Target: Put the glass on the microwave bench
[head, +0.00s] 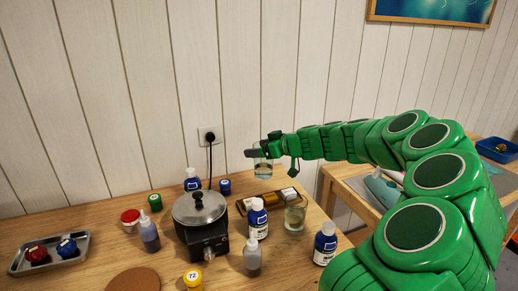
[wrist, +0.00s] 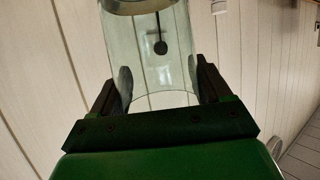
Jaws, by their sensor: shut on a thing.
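A clear glass (head: 262,168) is held in my gripper (head: 257,152) in the head view, in the air above the back of the wooden table and in front of the panelled wall. In the wrist view the glass (wrist: 130,45) stands between the two fingers of my gripper (wrist: 160,88), one finger on each side. Its rim is cut off by the picture's top edge. No microwave shows in either view, so I cannot tell where the microwave bench is.
The wooden table (head: 100,237) holds a lidded pot on a heater (head: 200,209), several bottles, a wooden tray (head: 240,207), another glass (head: 295,216) and a metal tray (head: 22,265). A black cord runs to a wall socket (head: 209,135). A second table (head: 352,189) with an iron (head: 383,189) stands right.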

